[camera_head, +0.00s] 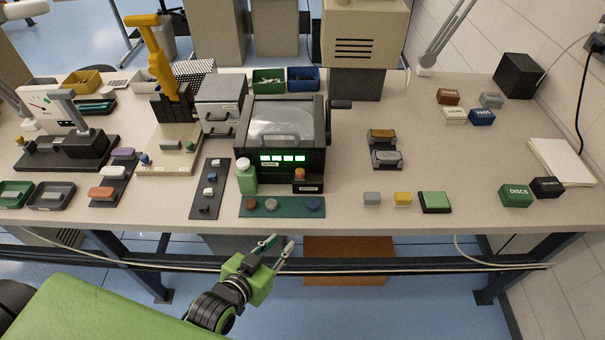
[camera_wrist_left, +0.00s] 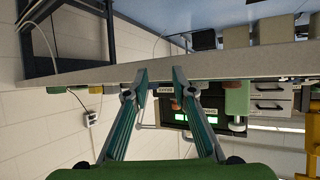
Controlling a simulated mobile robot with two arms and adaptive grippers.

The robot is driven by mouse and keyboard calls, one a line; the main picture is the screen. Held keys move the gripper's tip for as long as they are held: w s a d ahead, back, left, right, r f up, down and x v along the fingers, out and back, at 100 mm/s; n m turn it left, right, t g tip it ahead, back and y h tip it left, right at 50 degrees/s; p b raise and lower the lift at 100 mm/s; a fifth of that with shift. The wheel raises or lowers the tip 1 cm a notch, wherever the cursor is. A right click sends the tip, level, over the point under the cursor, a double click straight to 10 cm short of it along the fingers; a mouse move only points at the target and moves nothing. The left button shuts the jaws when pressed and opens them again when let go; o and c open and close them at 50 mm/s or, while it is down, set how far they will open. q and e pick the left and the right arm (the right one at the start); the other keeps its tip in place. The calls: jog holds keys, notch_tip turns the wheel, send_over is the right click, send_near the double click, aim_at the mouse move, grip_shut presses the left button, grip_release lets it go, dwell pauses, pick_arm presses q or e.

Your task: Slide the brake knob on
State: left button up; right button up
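My left gripper (camera_head: 281,242) is open and empty in front of the table's front edge, below the middle machine. Its two teal fingers (camera_wrist_left: 160,71) stand apart in the left wrist view, with nothing between them. The black machine (camera_head: 283,138) has a clear cover and a green lit display. At its front right is a small black labelled box with an orange-topped knob (camera_head: 300,174). A black side handle (camera_head: 340,104) sticks out on its right. My right gripper is not in view.
A green bottle (camera_head: 246,177) stands at the machine's front left. A teal mat (camera_head: 291,207) with several round pieces lies before it, near the table edge. Small blocks (camera_head: 403,199) and a green pad (camera_head: 435,202) lie to the right.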

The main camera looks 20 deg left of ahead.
aim_at(298, 175)
pick_arm(q)
notch_tip(298, 175, up, 8)
jog(key=w+a+f+t, duration=0.1)
jog(key=w+a+t, duration=0.15)
jog(key=t, duration=0.35)
jog(key=shift+n, duration=0.4)
jog(key=w, duration=0.4)
jog(key=w+d+p, duration=0.1)
jog(key=w, duration=0.4)
jog(key=w+d+p, duration=0.1)
jog(key=w, duration=0.3)
jog(key=shift+w+d+r, duration=0.15)
jog(key=shift+w+r, duration=0.1)
jog(key=shift+w, duration=0.1)
